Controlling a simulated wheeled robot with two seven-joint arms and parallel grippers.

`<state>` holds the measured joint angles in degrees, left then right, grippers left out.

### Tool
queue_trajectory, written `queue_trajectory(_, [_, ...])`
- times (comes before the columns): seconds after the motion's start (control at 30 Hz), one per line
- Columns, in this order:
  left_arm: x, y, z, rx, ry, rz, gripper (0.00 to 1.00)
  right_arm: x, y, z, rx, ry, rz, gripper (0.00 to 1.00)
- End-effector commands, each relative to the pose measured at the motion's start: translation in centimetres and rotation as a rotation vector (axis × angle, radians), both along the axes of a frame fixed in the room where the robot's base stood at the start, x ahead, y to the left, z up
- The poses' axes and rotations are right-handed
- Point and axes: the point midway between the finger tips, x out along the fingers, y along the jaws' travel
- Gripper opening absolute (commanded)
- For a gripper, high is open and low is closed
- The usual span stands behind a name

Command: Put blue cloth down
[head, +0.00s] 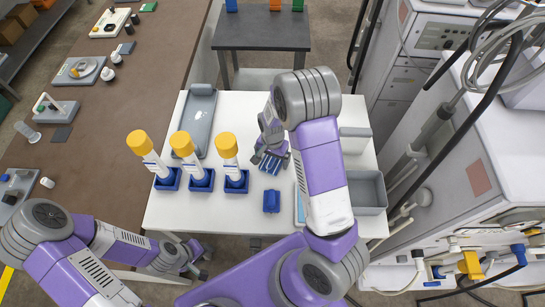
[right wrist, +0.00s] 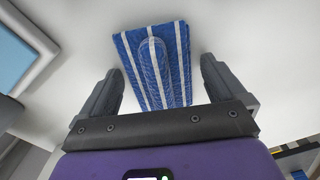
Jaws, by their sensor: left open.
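The blue cloth with white stripes (head: 271,163) lies flat on the white table (head: 240,112), and it fills the middle of the right wrist view (right wrist: 155,62). My right gripper (head: 268,150) is over the cloth. In the right wrist view its two fingers (right wrist: 165,88) stand apart on either side of the cloth, with a gap on the right side. My left gripper (head: 202,262) is open and empty near the table's front left edge, away from the cloth.
Several yellow-capped tubes (head: 187,152) stand in blue holders left of the cloth. A small blue object (head: 271,201) lies in front of it. A grey tray (head: 202,112) is at the back left, and a grey bin (head: 368,192) at the right. Machines with hoses stand further right.

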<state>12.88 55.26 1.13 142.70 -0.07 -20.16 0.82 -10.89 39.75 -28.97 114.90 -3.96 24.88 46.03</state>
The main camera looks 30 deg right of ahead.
Motion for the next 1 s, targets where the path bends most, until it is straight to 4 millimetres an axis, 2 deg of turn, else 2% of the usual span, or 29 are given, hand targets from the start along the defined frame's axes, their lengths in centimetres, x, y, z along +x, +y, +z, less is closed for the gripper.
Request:
queue_trajectory(0.37, [0.0, 0.0, 0.4, 0.0, 0.0, 0.0, 0.43, 0.0, 0.0, 0.6, 0.0, 0.0, 0.0, 0.99])
queue_trajectory(0.47, [0.0, 0.0, 0.6, 0.0, 0.0, 0.0, 0.43, 0.1, 0.0, 2.0, 0.001, -0.004, 0.0, 0.99])
queue_trajectory(0.8, [0.0, 0.0, 1.8, 0.0, 0.0, 0.0, 0.43, 0.1, 0.1, 9.3, 0.001, -0.004, 0.001, 0.99])
queue_trajectory(1.0, [0.0, 0.0, 2.2, 0.0, 0.0, 0.0, 0.43, 0.1, 0.1, 11.8, 0.0, -0.002, 0.001, 0.99])
